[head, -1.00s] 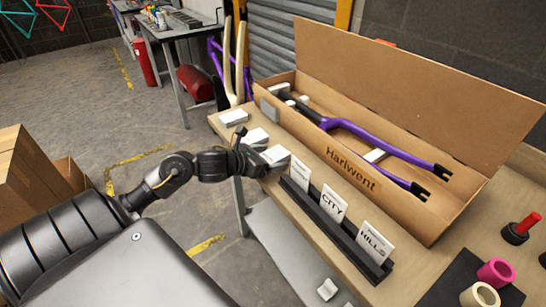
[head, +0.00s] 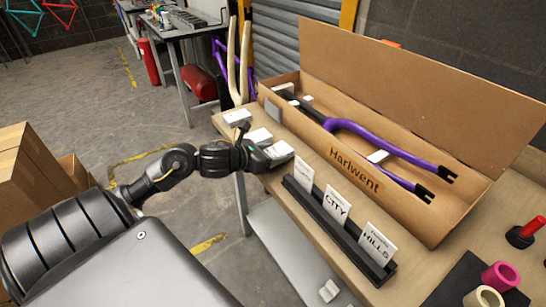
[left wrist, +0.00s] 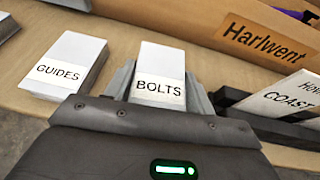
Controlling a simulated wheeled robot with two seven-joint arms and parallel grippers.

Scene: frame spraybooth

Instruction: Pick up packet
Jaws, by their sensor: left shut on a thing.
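A white packet labelled BOLTS (left wrist: 160,75) is between the fingers of my left gripper (left wrist: 158,92) in the left wrist view. The gripper is shut on it, with a grey finger along each side. In the head view the same packet (head: 280,151) shows at the tip of my left gripper (head: 272,156), over the near edge of the bench. I cannot tell whether it touches the bench top. A second white packet labelled GUIDES (left wrist: 65,65) lies on the bench to its left; it also shows in the head view (head: 258,136). My right gripper is not in view.
Another white packet (head: 237,117) lies further along the bench. A long open box marked Harlwent (head: 354,170) holding a purple fork (head: 385,146) stands behind. A black rack (head: 335,232) with upright cards, including CITY and HILLS, stands to the right. Boxes (head: 35,170) stand at left.

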